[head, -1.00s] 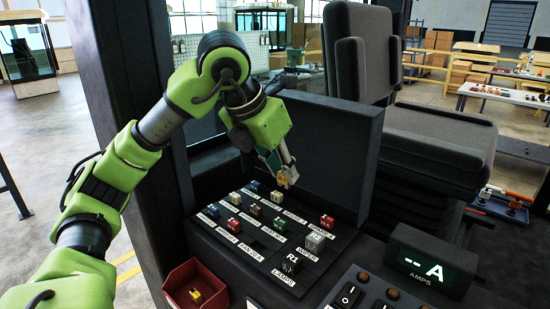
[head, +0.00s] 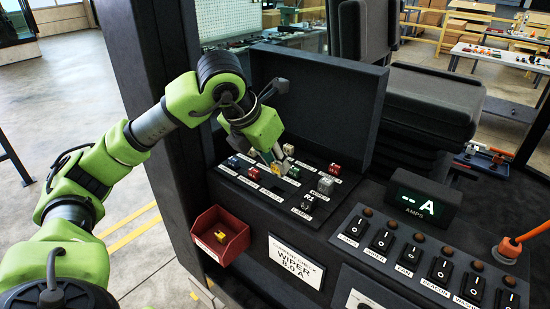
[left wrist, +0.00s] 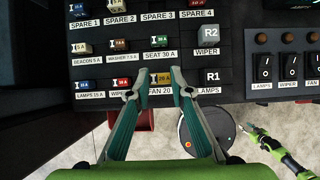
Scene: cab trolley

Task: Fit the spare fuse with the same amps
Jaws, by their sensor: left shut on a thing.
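My left gripper (head: 274,164) is shut on a yellow fuse (head: 276,169) at the fuse panel (head: 232,177). In the left wrist view the yellow fuse (left wrist: 161,78) reads 20 A and is between the fingertips (left wrist: 161,93), at the FAN 20 position. I cannot tell whether it is fully seated. Another yellow fuse (head: 220,237) lies in the red bin (head: 238,216). The SPARE 3 label (left wrist: 157,16) shows, with no fuse visible above it; the view cuts off there. My right gripper (left wrist: 252,134) shows small in the left wrist view, its jaw state unclear.
Green SEAT 30 A fuse (left wrist: 159,41) and red WIPER fuse (left wrist: 121,82) stand close to the held fuse. Relays R2 (left wrist: 210,37) and R1 (left wrist: 212,76) are right of it. The raised lid (head: 318,110) stands behind. The amps display (head: 420,203) shows dashes.

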